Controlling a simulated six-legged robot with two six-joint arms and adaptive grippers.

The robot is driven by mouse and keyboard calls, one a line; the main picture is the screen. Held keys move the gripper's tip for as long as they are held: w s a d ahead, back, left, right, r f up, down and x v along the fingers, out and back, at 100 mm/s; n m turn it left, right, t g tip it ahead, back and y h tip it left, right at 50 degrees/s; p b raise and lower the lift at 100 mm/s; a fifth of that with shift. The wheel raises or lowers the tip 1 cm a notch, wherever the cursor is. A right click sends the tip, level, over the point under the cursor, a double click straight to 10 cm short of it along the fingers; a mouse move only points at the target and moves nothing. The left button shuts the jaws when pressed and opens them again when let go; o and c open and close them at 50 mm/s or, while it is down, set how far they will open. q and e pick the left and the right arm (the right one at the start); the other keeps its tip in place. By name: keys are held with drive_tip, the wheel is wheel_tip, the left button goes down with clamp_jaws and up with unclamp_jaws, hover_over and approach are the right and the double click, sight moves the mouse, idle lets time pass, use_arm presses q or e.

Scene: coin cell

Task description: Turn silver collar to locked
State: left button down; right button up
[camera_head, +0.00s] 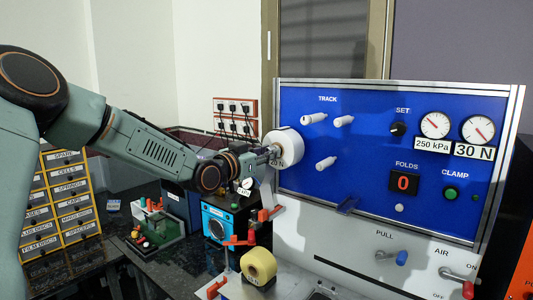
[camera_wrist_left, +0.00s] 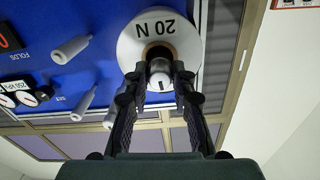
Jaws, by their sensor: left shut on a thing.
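The silver collar (camera_wrist_left: 160,66) sits at the centre of a white roll (camera_wrist_left: 192,48) marked 20 N. The roll also shows in the head view (camera_head: 289,140), mounted at the left side of the blue panel (camera_head: 365,160). My left gripper (camera_wrist_left: 161,78) is shut on the collar, with one finger on each side of it. In the head view my left gripper (camera_head: 270,153) reaches the roll's front from the left and largely hides the collar there. Any lock mark on the collar is too small to read. My right gripper is in neither view.
White pegs (camera_head: 326,162) stick out of the panel near the roll. Right of them are gauges (camera_head: 435,124), a folds display (camera_head: 403,183) and a clamp button (camera_head: 450,193). A yellow roll (camera_head: 258,264) and a blue machine (camera_head: 217,222) stand below my arm.

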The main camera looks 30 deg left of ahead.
use_arm(q)
drive_tip(key=shift+r+n+b, duration=0.1)
drive_tip(key=shift+n+b, duration=0.45)
drive_tip(key=shift+n, duration=7.85)
drive_tip(key=c, duration=1.1)
unclamp_jaws()
drive_tip(key=shift+s+a, duration=0.1)
